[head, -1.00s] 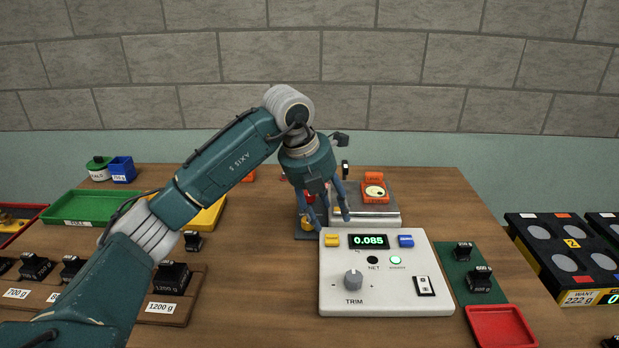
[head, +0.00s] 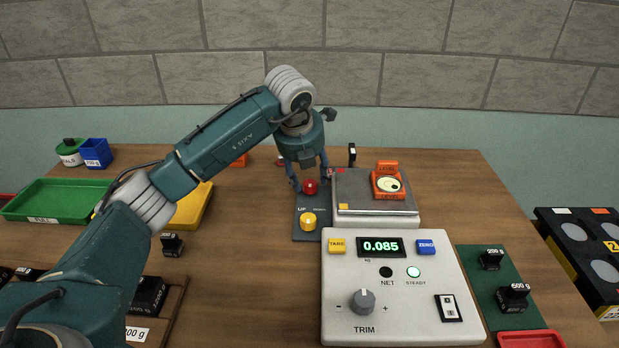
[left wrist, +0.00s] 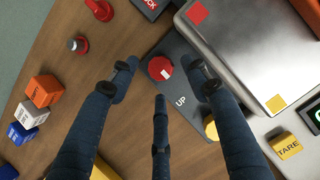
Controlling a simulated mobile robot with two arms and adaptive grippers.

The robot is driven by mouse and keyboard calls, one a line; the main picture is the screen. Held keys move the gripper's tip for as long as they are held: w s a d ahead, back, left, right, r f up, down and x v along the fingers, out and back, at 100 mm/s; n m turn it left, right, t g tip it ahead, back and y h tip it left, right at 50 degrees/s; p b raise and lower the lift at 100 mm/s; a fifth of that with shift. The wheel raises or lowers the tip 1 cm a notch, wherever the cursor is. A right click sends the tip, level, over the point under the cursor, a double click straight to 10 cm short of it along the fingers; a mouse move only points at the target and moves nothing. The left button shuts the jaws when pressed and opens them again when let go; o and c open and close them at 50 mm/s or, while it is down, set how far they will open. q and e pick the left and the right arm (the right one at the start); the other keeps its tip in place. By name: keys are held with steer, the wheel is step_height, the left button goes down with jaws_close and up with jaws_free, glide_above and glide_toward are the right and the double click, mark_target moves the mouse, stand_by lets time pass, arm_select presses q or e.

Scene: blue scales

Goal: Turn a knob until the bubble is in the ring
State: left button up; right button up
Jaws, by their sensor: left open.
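The orange bubble level (head: 388,184) sits on the grey scale plate (head: 350,187), with a round pale yellow-green dial. A dark dot shows in the dial, but I cannot tell whether the bubble is within the ring. A dark panel marked UP (head: 300,229) beside the scale carries a red knob (head: 310,186) and a yellow knob (head: 308,221). My left gripper (head: 309,182) is open over the red knob. In the left wrist view the red knob (left wrist: 160,68) shows between the spread fingers; contact cannot be told. My right gripper is not in view.
The scale console (head: 400,325) stands in front, with a grey TRIM knob (head: 363,301) and a display (head: 381,246) reading 0.085. Black weights (head: 513,297) stand on a green mat at right. A green tray (head: 60,201) and blue box (head: 96,153) are at left.

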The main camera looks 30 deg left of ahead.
mark_target(310, 183)
arm_select(q)
steer(key=shift+x, duration=1.55)
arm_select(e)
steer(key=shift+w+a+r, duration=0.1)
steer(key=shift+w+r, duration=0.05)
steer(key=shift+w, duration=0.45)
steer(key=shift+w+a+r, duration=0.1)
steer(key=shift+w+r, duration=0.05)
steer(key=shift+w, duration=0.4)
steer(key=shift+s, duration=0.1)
arm_select(q)
steer(key=shift+c, duration=0.5)
steer(key=shift+r, duration=0.1)
steer(key=c, duration=1)
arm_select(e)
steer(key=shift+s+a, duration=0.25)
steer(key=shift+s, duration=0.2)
